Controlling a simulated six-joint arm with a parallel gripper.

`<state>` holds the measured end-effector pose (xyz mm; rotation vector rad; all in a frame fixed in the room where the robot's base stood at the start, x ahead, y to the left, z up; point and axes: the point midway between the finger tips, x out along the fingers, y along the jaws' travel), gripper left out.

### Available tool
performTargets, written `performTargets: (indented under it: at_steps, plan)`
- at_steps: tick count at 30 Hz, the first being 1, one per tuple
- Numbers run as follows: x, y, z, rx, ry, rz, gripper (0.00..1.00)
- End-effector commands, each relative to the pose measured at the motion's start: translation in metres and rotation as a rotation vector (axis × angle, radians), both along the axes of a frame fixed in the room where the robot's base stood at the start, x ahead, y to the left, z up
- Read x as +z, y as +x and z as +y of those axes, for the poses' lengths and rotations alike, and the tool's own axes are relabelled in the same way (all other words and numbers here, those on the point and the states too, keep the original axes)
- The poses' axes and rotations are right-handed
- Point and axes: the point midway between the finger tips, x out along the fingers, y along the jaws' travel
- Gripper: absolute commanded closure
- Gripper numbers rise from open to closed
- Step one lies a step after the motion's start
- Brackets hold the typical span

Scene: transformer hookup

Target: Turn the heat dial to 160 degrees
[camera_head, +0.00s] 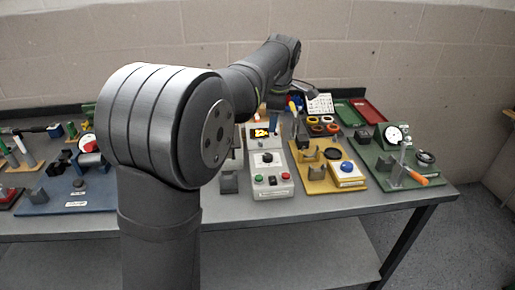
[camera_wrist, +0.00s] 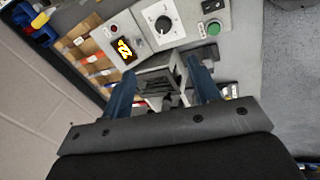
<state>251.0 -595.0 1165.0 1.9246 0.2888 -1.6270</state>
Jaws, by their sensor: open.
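The heat dial is a round black knob on a pale scale, on the sloped face of a white control box. It shows in the head view (camera_head: 267,158) and, near the top edge, in the wrist view (camera_wrist: 163,24). Its pointer and scale figures are too small to read. The dial lies beyond the fingertips. In the head view my arm partly hides the gripper.
The box's front has a green button (camera_head: 286,176) and a red button (camera_head: 258,179). A grey bracket (camera_head: 229,182) stands left of the box. A yellow board (camera_head: 318,186) and a green board with a gauge (camera_head: 385,179) lie to the right. The bench front is bare.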

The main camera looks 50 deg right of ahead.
Motion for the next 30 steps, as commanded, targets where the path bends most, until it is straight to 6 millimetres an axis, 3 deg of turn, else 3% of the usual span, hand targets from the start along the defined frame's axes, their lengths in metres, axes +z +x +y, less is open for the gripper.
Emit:
performTargets:
  at_steps: [6,15,23,30]
  plan:
    - [0.0,0.026,-0.026,-0.344,0.174,0.055,0.44]
    - [0.0,0.041,-0.037,-0.695,0.279,0.134,0.44]
    - [-0.015,0.042,-0.037,-0.737,0.288,0.145,0.44]
    - [-0.063,0.041,-0.036,-0.735,0.29,0.145,0.44]
